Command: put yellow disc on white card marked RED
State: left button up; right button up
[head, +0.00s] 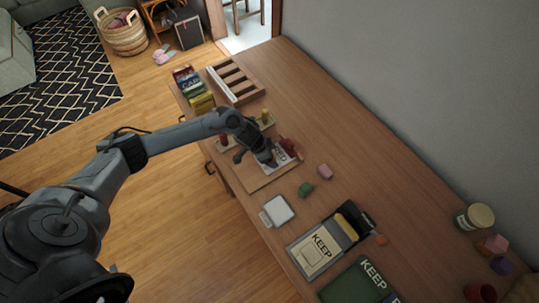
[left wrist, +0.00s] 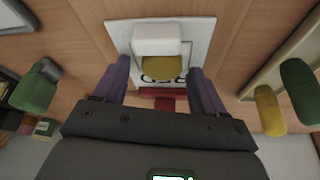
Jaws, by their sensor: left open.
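A white card (left wrist: 120,35) lies on a wooden board, with dark upside-down lettering that looks like RED, partly covered. A yellow rounded piece (left wrist: 160,68), which looks like the disc, is over the lettering beside a white block (left wrist: 158,40). I cannot tell whether those two touch. My left gripper (left wrist: 162,84) is open, its fingers on either side of the yellow piece, with nothing seen gripped. In the head view the left gripper (head: 262,158) is low over the card (head: 281,160) and hides part of it. My right gripper is out of view.
A red piece (head: 289,147) is at the card's edge. A pink block (head: 325,171) and a green block (head: 305,189) are nearby. A slatted wooden tray (head: 258,88) stands behind. The table's right middle is clear.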

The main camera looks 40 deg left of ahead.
pick_arm(q)
jog(key=p+v, duration=0.2)
jog(key=v, duration=0.9)
jog(key=s+d+r+t, duration=0.1)
jog(key=s+d+t, duration=0.15)
jog(key=d, duration=0.65)
jog(key=s+d+t, duration=0.1)
jog(key=s+d, duration=0.2)
jog(key=d, duration=0.6)
jog(key=s+a+r+n+g+y, duration=0.1)
jog(key=s+a+n+g, duration=0.1)
jog(key=s, duration=0.5)
jog(key=s+a+r+n+g+y, duration=0.1)
jog(key=s+a, duration=0.2)
jog(key=s, duration=0.4)
jog(key=shift+s+n+g, duration=0.35)
jog(key=shift+n, duration=0.05)
jog(key=shift+r, duration=0.2)
notch_tip(320, 180, up, 18)
jog(key=p, duration=1.8)
jog(key=shift+f, duration=0.1)
